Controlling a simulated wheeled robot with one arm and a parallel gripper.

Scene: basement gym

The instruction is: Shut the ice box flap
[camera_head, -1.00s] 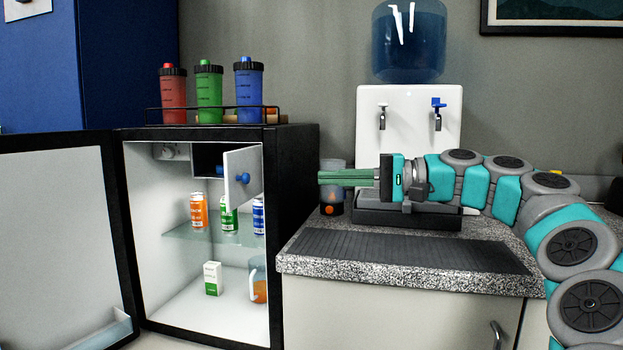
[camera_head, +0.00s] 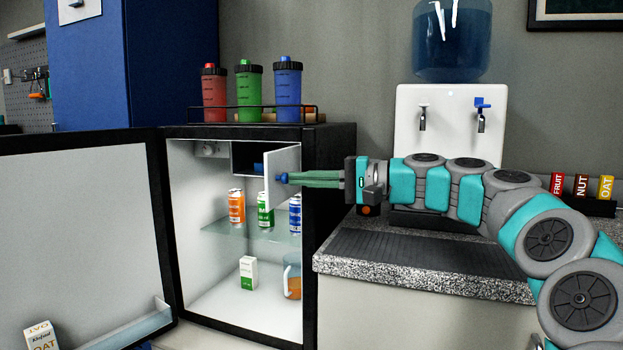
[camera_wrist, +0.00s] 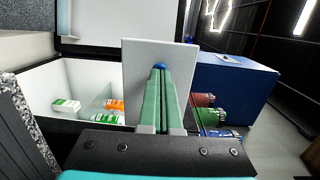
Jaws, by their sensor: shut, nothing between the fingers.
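The ice box flap (camera_head: 283,161) is a small white panel at the top right inside the open fridge (camera_head: 328,150). It stands open, swung outward, with the dark ice box (camera_head: 243,158) showing to its left. A blue knob (camera_head: 282,178) sits on the flap. My gripper (camera_head: 289,178) is shut and empty, its green fingers reaching in from the right with the tips at the knob. In the wrist view the flap (camera_wrist: 136,75) stands upright right ahead and the fingertips (camera_wrist: 161,72) overlap the blue knob. I cannot tell whether they touch.
The fridge door (camera_head: 75,230) is wide open at the left. Cans (camera_head: 236,207) stand on the glass shelf, with a carton (camera_head: 247,272) and a jug (camera_head: 291,278) below. Bottles (camera_head: 249,92) stand on top of the fridge. A counter (camera_head: 420,265) lies to the right.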

